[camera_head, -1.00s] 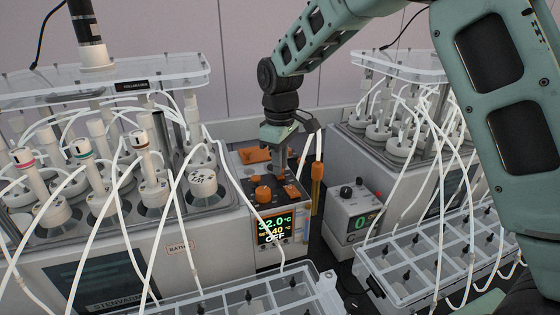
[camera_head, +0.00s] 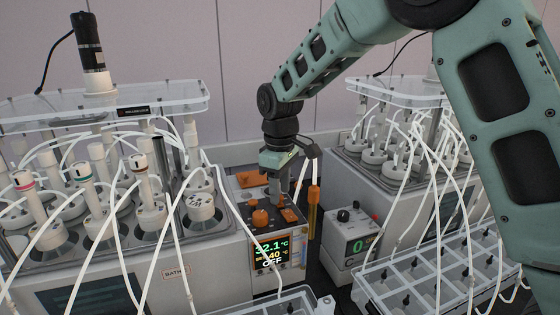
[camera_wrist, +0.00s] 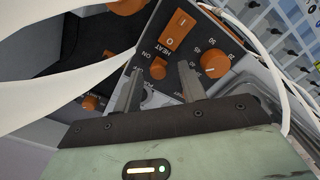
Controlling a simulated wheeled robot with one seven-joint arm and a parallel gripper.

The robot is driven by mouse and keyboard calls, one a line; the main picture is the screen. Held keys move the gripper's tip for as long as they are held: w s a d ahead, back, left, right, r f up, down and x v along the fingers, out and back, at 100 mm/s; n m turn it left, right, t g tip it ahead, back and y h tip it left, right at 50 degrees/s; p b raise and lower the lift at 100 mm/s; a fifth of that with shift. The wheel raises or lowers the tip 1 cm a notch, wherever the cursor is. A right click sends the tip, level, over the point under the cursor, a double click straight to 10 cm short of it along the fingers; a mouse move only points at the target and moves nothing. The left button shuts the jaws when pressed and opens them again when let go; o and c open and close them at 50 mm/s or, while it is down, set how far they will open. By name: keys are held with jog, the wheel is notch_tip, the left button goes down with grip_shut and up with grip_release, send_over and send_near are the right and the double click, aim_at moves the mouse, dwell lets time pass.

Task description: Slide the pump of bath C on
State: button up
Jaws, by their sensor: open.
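The control unit of the near bath has a lit display (camera_head: 270,251) reading about 32.1 °C, 40 and OFF; the bath's label (camera_head: 177,272) is too small to read fully. My gripper (camera_head: 275,197) points down at the unit's top panel, fingers open. In the wrist view, my gripper (camera_wrist: 160,86) has one finger on each side of a small orange switch piece (camera_wrist: 158,69) beside the ON and OFF marks, nearer OFF. Lettering below it is partly hidden by a finger. I cannot tell whether the fingers touch the panel.
An orange HEAT rocker (camera_wrist: 179,31) and an orange dial (camera_wrist: 214,63) sit close to the fingers. White tubes (camera_head: 232,210) hang near the unit. An orange-yellow tube (camera_head: 313,212) stands to its right, then a second control box (camera_head: 350,237).

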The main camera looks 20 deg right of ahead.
notch_tip(320, 180, up, 17)
jog(key=b, duration=0.2)
jog(key=shift+f, duration=0.15)
dwell(0.3)
jog(key=s+a+f+b, duration=0.1)
jog(key=s+a+f, duration=0.35)
jog(key=s, duration=0.45)
jog(key=s+a+f, duration=0.4)
jog(key=s+f, duration=0.2)
jog(key=s, duration=0.2)
jog(key=s+d+f, duration=0.1)
jog(key=s+f, duration=0.3)
jog(key=s, duration=0.3)
jog(key=s+d+f+m, duration=0.1)
jog(key=s+f, duration=0.4)
jog(key=s, duration=0.3)
jog(key=shift+s+d+y, duration=0.15)
jog(key=shift+s+y, duration=0.15)
